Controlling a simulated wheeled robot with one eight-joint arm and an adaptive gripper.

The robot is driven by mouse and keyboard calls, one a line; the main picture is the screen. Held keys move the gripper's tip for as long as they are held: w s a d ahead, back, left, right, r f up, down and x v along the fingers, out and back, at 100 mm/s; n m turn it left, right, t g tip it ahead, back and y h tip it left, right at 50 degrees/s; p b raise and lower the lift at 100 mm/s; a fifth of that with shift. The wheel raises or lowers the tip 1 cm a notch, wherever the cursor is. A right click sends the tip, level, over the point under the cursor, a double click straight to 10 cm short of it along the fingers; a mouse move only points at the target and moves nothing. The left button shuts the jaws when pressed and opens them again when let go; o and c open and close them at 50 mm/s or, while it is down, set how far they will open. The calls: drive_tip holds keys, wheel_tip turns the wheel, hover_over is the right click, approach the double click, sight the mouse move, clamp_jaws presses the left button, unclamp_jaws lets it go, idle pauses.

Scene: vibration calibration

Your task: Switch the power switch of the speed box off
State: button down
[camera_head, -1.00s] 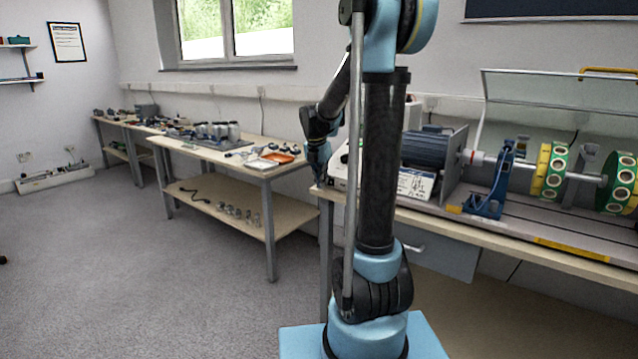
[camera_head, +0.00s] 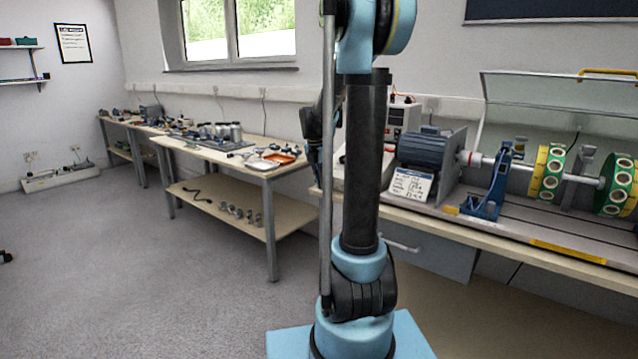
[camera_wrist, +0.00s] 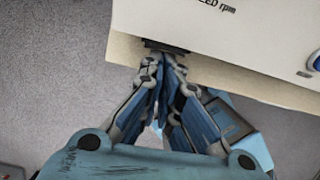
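The bench (camera_head: 560,257) holds a blue motor (camera_head: 424,150), a text card (camera_head: 410,186) and a shaft with green-yellow discs (camera_head: 550,172). A second table (camera_head: 262,172) with small parts stands to the left. The grey floor (camera_head: 130,270) at left is open.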

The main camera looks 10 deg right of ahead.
drive_tip(key=shift+s+d, duration=0.1)
drive_tip(key=shift+s, duration=0.05)
drive_tip(key=s+a+r, duration=0.4)
drive_tip(key=r, duration=0.5)
drive_tip(key=shift+s+a+r, duration=0.2)
drive_tip(key=shift+s+r, duration=0.05)
drive_tip(key=shift+s, duration=0.1)
drive_tip(key=shift+s, duration=0.1)
idle(0.4)
drive_tip(key=s+f+m, duration=0.6)
drive_tip(key=s+m, duration=0.2)
drive_tip(key=s, duration=0.2)
drive_tip(key=s+f+m+y, duration=0.1)
drive_tip(key=s+f+m, duration=0.5)
drive_tip(key=s+m, duration=0.3)
drive_tip(key=s+f+m+y, duration=0.1)
drive_tip(key=s+f+m, duration=0.5)
drive_tip(key=s+m, duration=0.3)
drive_tip(key=shift+s, duration=1.15)
drive_tip(key=shift+f, duration=0.1)
